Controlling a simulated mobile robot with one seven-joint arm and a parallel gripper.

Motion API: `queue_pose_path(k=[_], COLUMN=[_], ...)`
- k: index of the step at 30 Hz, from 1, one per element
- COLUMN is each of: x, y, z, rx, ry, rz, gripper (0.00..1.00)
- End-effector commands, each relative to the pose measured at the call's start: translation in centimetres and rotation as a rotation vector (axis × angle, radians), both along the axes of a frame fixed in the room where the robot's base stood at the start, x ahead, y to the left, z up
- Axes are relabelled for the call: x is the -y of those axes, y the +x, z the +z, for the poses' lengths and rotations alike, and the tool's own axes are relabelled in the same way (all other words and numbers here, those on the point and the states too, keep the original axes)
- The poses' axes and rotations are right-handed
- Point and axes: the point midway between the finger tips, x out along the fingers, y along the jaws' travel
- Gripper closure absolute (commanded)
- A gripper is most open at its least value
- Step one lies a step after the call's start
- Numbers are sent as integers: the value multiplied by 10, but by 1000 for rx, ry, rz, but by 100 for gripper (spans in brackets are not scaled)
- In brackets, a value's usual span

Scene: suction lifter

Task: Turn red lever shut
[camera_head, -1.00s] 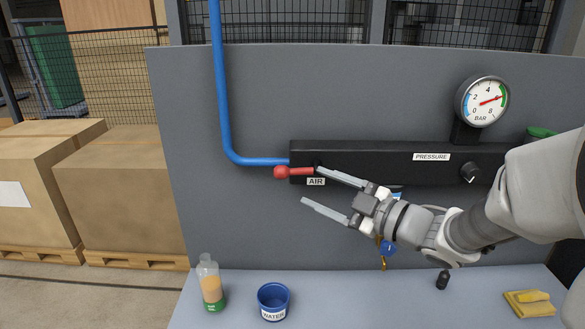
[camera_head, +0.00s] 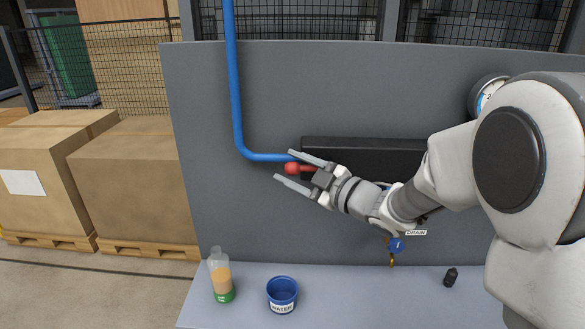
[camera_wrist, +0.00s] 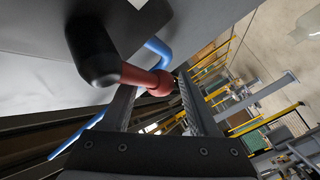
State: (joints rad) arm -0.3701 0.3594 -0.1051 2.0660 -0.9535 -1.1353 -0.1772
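The red lever (camera_head: 292,168) has a round knob and points left, roughly level, from the left end of the black pressure unit (camera_head: 345,148). My gripper (camera_head: 284,165) is open, with one finger above the knob and one below it in the head view. In the wrist view the red lever (camera_wrist: 137,75) runs out from a black hub (camera_wrist: 92,50), and its knob shows between the two spread fingers (camera_wrist: 158,95). The fingers are not closed on it. Whether either finger touches the lever I cannot tell. The AIR label is hidden behind my gripper.
A blue pipe (camera_head: 235,90) comes down the grey panel (camera_head: 200,180) and bends right, close behind my upper finger. A bottle (camera_head: 220,277) and a blue WATER cup (camera_head: 282,294) stand on the bench below. My arm partly hides the gauge (camera_head: 487,93).

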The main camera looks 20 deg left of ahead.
Motion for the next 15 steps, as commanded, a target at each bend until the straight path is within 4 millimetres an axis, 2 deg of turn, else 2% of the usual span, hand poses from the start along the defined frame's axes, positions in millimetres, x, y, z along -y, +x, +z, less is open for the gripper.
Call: queue_pose_path(k=[1,2,9,15], x=[0,0,0,0], y=[0,0,0,0], z=[0,0,0,-1], rx=[0,0,-2,-3], ry=[0,0,-1,-1], rz=[0,0,0,1], gripper=[50,56,99,100])
